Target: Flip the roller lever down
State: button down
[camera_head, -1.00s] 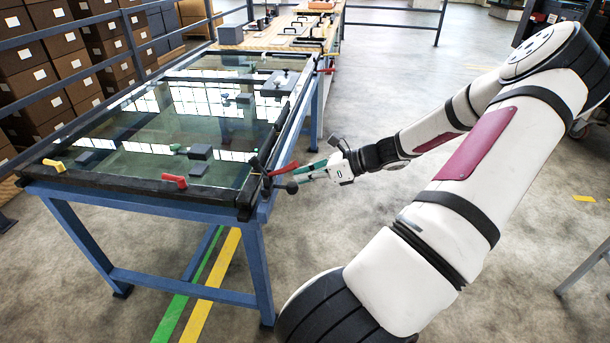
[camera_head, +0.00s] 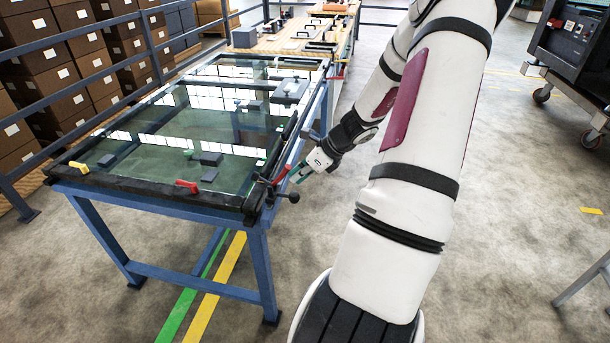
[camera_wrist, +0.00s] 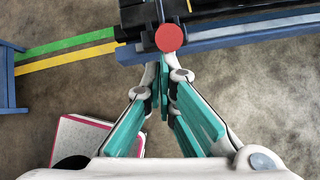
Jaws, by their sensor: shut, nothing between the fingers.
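A small lever with a red arm (camera_head: 282,175) and a black ball end (camera_head: 294,197) sits at the near right corner of the blue-framed glass table (camera_head: 262,222). I cannot tell for certain that it is the roller lever. In the wrist view a round red end (camera_wrist: 170,38) stands just beyond my fingertips, over the dark table edge. My gripper (camera_head: 296,174) is beside this corner, outside the table. Its green-padded fingers (camera_wrist: 164,66) are shut and empty. I cannot tell whether the tips touch the lever.
A red handle (camera_head: 187,184) and a yellow handle (camera_head: 79,167) sit on the table's front rail. Grey blocks (camera_head: 211,158) lie on the glass. A wooden bench (camera_head: 290,42) stands behind. The floor right of the table is open, with a dark wheeled cabinet (camera_head: 575,50) farther right.

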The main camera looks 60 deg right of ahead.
aim_at(286, 166)
jog(key=shift+w+a+r+g+h+p, duration=0.25)
jog(key=shift+w+a+r+g+p, duration=0.05)
jog(key=shift+w+r+g+p, duration=0.45)
jog(key=shift+w+a+r+g+h+p, duration=0.25)
jog(key=shift+w+a+r+g+p, duration=0.05)
jog(key=shift+w+r+g+p, duration=0.35)
jog(key=shift+w, duration=0.15)
